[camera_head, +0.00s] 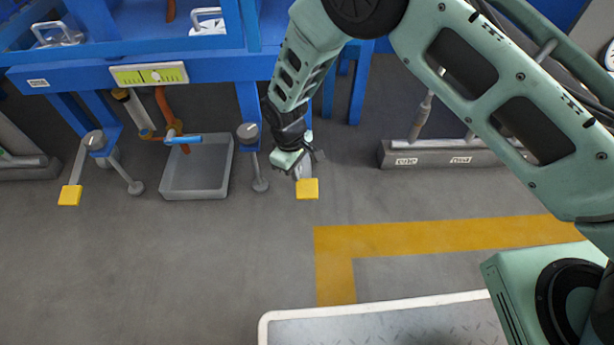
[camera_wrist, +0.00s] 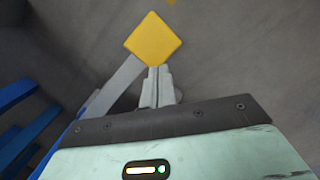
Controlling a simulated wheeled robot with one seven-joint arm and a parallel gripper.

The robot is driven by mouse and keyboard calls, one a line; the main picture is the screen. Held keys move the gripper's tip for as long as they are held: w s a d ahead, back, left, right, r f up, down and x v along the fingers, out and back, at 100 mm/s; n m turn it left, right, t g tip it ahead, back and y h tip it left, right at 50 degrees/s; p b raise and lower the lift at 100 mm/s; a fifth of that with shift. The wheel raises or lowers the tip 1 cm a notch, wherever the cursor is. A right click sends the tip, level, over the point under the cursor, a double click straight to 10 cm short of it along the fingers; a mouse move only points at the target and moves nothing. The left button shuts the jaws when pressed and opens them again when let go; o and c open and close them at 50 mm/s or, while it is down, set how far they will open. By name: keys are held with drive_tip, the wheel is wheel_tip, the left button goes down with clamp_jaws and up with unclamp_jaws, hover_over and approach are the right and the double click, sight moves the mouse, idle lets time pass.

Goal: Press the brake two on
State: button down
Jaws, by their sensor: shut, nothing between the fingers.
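Two foot pedals with yellow pads and grey lever arms stick out from the blue frame. The right pedal's yellow pad (camera_head: 307,189) is just in front of my gripper (camera_head: 304,170). In the wrist view, this yellow pad (camera_wrist: 154,39) lies straight past the tips of my gripper (camera_wrist: 153,72), with its grey lever (camera_wrist: 112,86) running down to the left. The fingers are shut and empty. I cannot tell whether they touch the pad. The left pedal's yellow pad (camera_head: 70,195) stands apart at the far left. No readable brake label shows on either pedal.
A grey tray (camera_head: 196,187) lies on the floor between the pedals, under a pipe with a blue valve handle (camera_head: 183,139). The blue frame (camera_head: 60,78) stands behind. A grey beam (camera_head: 440,158) lies to the right. The floor in front is clear, with yellow marking (camera_head: 440,235).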

drive_tip(key=shift+w+a+r, duration=0.1)
drive_tip(key=shift+a, duration=0.05)
wheel_tip(320, 180, up, 17)
drive_tip(key=w+a+p, duration=0.1)
drive_tip(key=p, duration=0.8)
drive_tip(key=shift+a+r, duration=0.15)
drive_tip(key=shift+a, duration=0.1)
